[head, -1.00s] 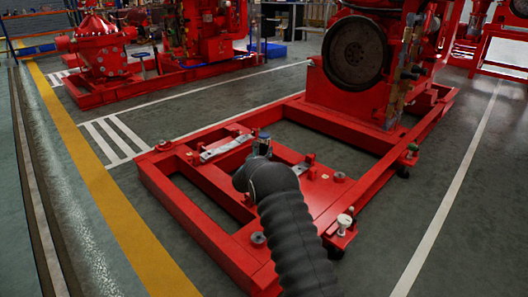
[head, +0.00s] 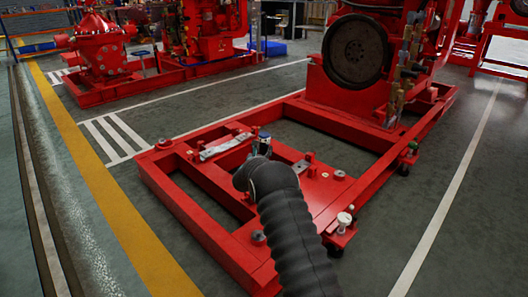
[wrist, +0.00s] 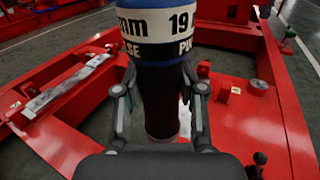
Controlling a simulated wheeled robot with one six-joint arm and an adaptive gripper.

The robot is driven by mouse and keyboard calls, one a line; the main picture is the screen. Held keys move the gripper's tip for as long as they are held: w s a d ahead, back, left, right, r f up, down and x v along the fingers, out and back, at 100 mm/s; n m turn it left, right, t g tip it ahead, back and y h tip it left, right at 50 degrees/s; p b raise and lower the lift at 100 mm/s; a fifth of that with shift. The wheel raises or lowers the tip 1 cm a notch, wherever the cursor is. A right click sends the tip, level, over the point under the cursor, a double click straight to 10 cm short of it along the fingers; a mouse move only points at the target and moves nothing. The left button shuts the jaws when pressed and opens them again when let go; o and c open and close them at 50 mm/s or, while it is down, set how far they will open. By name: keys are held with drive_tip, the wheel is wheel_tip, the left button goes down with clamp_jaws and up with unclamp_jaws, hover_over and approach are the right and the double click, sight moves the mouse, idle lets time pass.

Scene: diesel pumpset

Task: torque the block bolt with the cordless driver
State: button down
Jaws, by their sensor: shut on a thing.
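My gripper (wrist: 160,92) is shut on the dark grip, one finger on each side. In the head view my gripper is mostly hidden behind my arm, and a small bit of the driver (head: 264,141) shows above the red skid. Several bolts and fittings stand on the skid, among them a small one (wrist: 203,69) right of the driver. I cannot tell which is the block bolt; the driver may hide it.
The red skid frame (head: 200,222) lies below, with open gaps between its beams. A silver bar (head: 226,146) lies on it at left. A large engine with a round flywheel (head: 355,51) stands on its far end. Clear floor lies to the right.

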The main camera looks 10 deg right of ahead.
sight(262, 143)
drive_tip(key=shift+f, duration=0.55)
idle(1.4)
drive_tip(key=shift+r, duration=0.15)
drive_tip(key=shift+r+p, duration=0.65)
drive_tip(key=shift+r, duration=2.05)
